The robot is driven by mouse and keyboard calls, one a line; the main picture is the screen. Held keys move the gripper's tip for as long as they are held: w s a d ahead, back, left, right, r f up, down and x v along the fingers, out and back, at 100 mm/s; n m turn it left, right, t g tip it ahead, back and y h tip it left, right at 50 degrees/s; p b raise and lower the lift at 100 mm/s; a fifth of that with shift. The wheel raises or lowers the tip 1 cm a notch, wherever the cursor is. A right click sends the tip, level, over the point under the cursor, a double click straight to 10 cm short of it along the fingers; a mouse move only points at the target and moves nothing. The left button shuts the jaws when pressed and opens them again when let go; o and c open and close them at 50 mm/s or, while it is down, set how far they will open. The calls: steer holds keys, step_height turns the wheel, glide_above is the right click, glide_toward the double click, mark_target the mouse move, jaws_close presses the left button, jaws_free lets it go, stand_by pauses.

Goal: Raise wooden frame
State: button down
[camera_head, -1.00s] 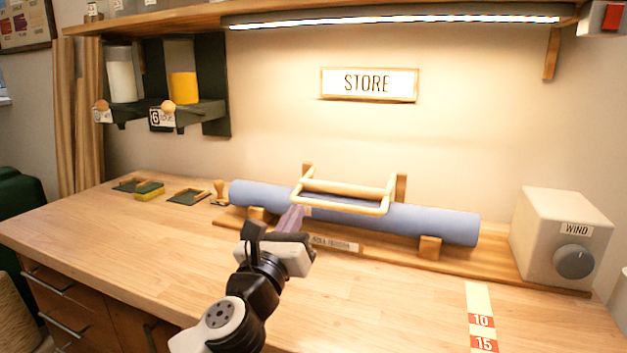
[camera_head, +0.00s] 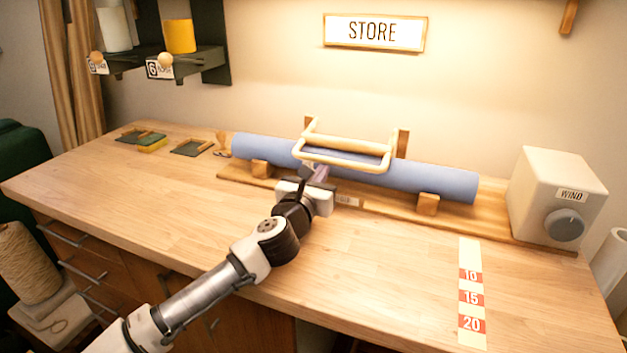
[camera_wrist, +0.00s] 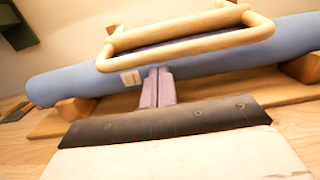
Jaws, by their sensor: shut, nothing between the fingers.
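The wooden frame (camera_head: 345,160) is a pale, rounded rectangular bar loop. It lies tilted across the front and top of a blue roll (camera_head: 430,183) on wooden supports. It also shows in the wrist view (camera_wrist: 185,50), crossing the upper half. My gripper (camera_head: 318,176) is at the front of the roll, just below the frame's front bar, left of its middle. In the wrist view my gripper's pinkish fingers (camera_wrist: 158,75) are together and empty, with their tips below the front bar. I cannot tell whether they touch the roll or the bar.
The roll's wooden base (camera_head: 385,210) runs along the back of the table (camera_head: 200,240). A WIND box (camera_head: 560,195) with a grey knob stands at the right end. Small dark trays (camera_head: 190,147) lie at the left. The table front is mostly clear, with a numbered strip (camera_head: 470,297) at right.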

steer(key=shift+w+d, duration=0.1)
steer(key=shift+w, duration=0.25)
steer(key=shift+r, duration=0.2)
